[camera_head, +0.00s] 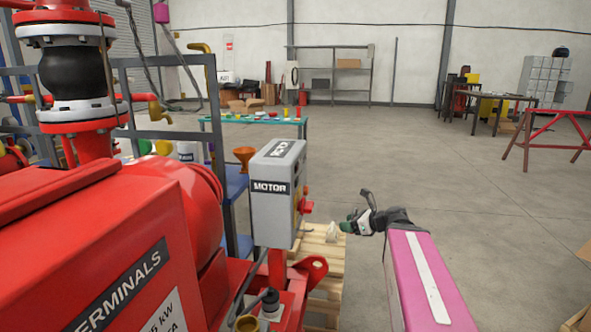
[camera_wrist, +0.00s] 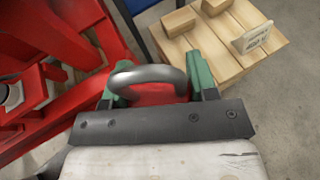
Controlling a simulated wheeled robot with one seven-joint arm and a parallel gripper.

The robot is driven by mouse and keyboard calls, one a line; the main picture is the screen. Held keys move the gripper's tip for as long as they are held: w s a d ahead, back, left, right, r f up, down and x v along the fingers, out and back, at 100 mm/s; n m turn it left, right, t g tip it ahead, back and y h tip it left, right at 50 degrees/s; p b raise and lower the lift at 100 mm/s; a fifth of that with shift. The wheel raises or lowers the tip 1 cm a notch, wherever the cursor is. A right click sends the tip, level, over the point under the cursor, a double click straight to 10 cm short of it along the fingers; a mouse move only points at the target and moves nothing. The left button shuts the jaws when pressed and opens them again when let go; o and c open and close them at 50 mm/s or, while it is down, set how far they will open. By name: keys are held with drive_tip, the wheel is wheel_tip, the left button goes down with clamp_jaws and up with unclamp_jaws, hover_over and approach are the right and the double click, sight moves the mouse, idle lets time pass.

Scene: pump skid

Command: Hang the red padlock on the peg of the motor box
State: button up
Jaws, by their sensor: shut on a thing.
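The grey motor box (camera_head: 278,195), labelled MOTOR, stands upright at the middle of the head view. Red and yellow parts (camera_head: 305,205) stick out from its right side; I cannot tell which of them is the peg. My gripper (camera_head: 345,227) is to the right of the box, apart from it and a little lower than those parts. In the wrist view, the green fingers of my gripper (camera_wrist: 156,82) are shut on the red padlock (camera_wrist: 155,95). Its grey shackle arches up between the fingers, and its red body is mostly hidden. The padlock cannot be made out in the head view.
The red motor (camera_head: 110,245) fills the lower left. A wooden pallet (camera_head: 325,270) lies below my gripper; in the wrist view it bears wooden blocks (camera_wrist: 179,21) and a white sign (camera_wrist: 251,38). A teal table (camera_head: 215,120) stands behind. The floor at right is largely open.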

drive_tip(key=w+a+f+n+g+y, duration=0.1)
drive_tip(key=w+a+f+n+g, duration=0.1)
drive_tip(key=a+f, duration=0.3)
drive_tip(key=w+a+f+n+g+y, duration=0.1)
drive_tip(key=w+a+f+n+g, duration=0.1)
drive_tip(key=f, duration=0.7)
drive_tip(key=w+a+g, duration=0.1)
drive_tip(key=w+a, duration=0.1)
drive_tip(key=a, duration=0.1)
drive_tip(key=shift+w+a+n, duration=0.25)
drive_tip(key=shift+a+n, duration=0.1)
drive_tip(key=shift+n, duration=0.05)
drive_tip(key=shift+f, duration=0.1)
hover_over(333, 260)
wheel_tip(333, 260, down, 7)
drive_tip(key=shift+w, duration=0.1)
drive_tip(key=shift+f, duration=1.8)
drive_tip(key=shift+f, duration=0.15)
drive_tip(key=o, duration=1)
